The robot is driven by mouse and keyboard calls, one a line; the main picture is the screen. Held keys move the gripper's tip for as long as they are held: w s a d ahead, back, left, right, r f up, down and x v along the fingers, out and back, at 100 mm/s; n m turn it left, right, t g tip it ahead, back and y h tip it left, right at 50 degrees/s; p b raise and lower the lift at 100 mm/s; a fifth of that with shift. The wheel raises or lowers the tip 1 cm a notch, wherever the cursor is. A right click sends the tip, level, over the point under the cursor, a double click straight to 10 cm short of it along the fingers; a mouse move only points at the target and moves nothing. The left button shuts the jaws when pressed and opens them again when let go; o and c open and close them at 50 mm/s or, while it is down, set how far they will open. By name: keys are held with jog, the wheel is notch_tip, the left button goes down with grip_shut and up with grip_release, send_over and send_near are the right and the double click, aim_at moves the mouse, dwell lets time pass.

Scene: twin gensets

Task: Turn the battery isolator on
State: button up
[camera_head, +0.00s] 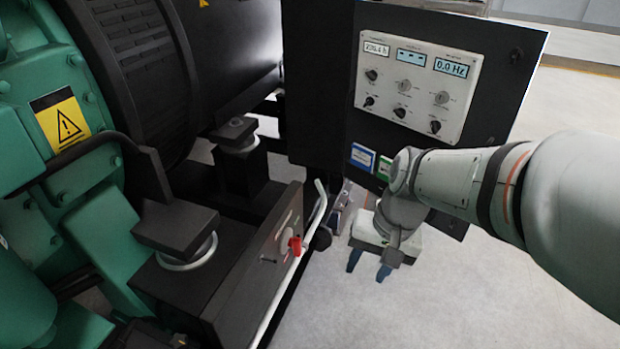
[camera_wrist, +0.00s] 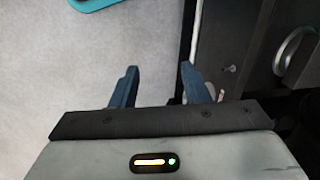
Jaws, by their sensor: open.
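The battery isolator is probably the small red switch knob (camera_head: 294,244) on a dark upright plate (camera_head: 262,268) low beside the green engine in the head view. Its exact on/off position is too small to tell. My gripper (camera_head: 368,267) is open and empty, pointing down, to the right of the red knob and apart from it. In the wrist view my two blue fingers (camera_wrist: 159,68) are spread over the bare floor, with the dark frame close on their right. The red knob cannot be made out in the wrist view.
A pale rail (camera_head: 283,290) runs along the front of the dark plate. The control panel (camera_head: 417,85) with displays and knobs stands above and behind my gripper. The green engine (camera_head: 105,215) fills the left. The floor (camera_head: 440,310) is clear at right.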

jog(key=w+a+f+m+g+y+b, duration=0.1)
jog(key=w+a+f+m+y, duration=0.35)
jog(key=w+f, duration=0.35)
jog(key=w+a+f+m+g+y+b, duration=0.1)
jog(key=w+a+f+m+y, duration=0.4)
jog(key=w, duration=0.5)
jog(key=m+t+y, duration=0.5)
jog(key=m+t, duration=0.3)
jog(key=m, duration=0.2)
send_near(300, 243)
jog(key=shift+f+x, duration=0.15)
jog(key=shift+x, duration=2.2)
jog(key=shift+f+x, duration=0.2)
jog(key=shift+x, duration=2.2)
jog(key=shift+w, duration=0.2)
jog(key=shift+c, duration=0.3)
